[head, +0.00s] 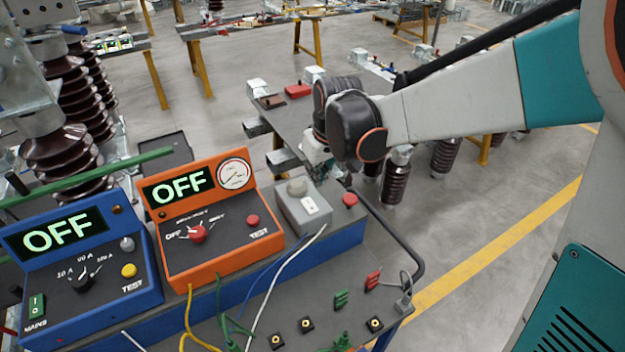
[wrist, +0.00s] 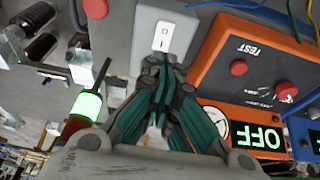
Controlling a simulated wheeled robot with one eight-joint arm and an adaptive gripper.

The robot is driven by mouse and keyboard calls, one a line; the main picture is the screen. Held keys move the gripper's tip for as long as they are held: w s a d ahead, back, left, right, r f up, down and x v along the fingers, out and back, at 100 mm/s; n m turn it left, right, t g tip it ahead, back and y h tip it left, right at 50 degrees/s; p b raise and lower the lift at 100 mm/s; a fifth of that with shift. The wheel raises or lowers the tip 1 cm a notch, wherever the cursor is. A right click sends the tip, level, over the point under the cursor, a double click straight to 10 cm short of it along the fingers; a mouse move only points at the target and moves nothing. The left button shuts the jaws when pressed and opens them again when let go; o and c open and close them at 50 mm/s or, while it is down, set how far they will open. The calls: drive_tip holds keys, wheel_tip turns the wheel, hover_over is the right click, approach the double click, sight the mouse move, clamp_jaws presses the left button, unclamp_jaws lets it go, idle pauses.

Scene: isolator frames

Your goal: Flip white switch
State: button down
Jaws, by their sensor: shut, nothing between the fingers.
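The white switch (head: 310,206) is a rocker on the front of a small grey box (head: 297,222), right of the orange tester. In the wrist view the switch (wrist: 165,34) sits in a white plate at top centre, with marks on it. My gripper (wrist: 158,62) is shut and empty, its tips pointing at the switch's plate and appearing just below it in the picture. I cannot tell whether they touch. In the head view my gripper (head: 328,166) is behind and above the box, largely hidden by my wrist.
The orange tester (head: 258,257) and blue tester (head: 90,312) both show OFF. A red button (head: 350,200) stands right of the grey box, and a bent dark rail (head: 398,240) curves beside the bench. Cables hang in front. Open floor lies to the right.

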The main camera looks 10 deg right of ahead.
drive_tip(key=v, duration=0.2)
drive_tip(key=shift+s+d+r, duration=0.1)
drive_tip(key=shift+s+r, duration=0.2)
drive_tip(key=shift+r, duration=0.05)
